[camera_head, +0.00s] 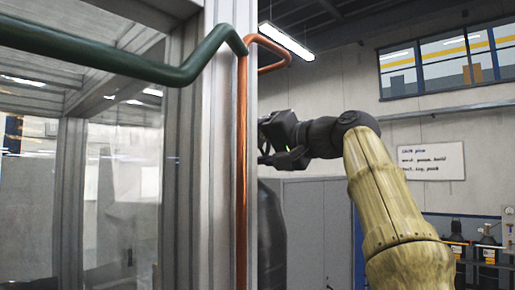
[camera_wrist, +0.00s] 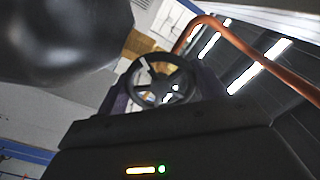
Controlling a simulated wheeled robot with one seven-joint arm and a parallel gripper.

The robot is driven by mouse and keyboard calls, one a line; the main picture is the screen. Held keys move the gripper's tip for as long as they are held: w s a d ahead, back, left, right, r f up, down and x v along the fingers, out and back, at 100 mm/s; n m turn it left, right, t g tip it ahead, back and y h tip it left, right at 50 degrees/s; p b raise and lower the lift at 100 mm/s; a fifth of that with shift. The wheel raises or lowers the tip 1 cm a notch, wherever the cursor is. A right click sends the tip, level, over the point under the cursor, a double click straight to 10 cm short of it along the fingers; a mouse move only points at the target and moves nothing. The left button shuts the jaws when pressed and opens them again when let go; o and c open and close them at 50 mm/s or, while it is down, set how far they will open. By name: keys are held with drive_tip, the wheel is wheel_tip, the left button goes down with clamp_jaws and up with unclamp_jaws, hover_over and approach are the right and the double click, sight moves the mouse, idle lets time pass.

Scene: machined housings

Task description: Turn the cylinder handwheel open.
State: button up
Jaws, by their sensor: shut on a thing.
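The dark handwheel (camera_wrist: 163,80), with a round rim and spokes, shows in the middle of the wrist view. My gripper (camera_wrist: 155,92) is shut on it, with one dark finger on each side of the wheel. In the head view my gripper (camera_head: 270,152) is just right of the metal post, and the handwheel cannot be made out there. A dark gas cylinder (camera_head: 271,235) stands below my gripper, its left side hidden by the post. A black rounded body, apparently the cylinder (camera_wrist: 60,38), fills the upper left of the wrist view.
A copper pipe (camera_head: 242,170) runs down the metal post (camera_head: 218,200) close to my gripper; it also crosses the wrist view (camera_wrist: 255,52). A green pipe (camera_head: 100,62) crosses the upper left. A glazed enclosure (camera_head: 120,200) fills the left. Dark bottles (camera_head: 487,245) stand at lower right.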

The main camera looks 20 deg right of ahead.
drive_tip(key=n, duration=0.3)
drive_tip(key=n+b, duration=0.1)
drive_tip(key=n, duration=0.2)
drive_tip(key=shift+w+d+f, duration=0.1)
drive_tip(key=shift+f, duration=0.1)
idle(0.4)
drive_tip(key=o, duration=1)
drive_tip(key=shift+r, duration=0.1)
drive_tip(key=b+v, duration=0.3)
drive_tip(key=v, duration=1.4)
drive_tip(key=shift+s+d, duration=0.1)
drive_tip(key=shift+s, duration=0.15)
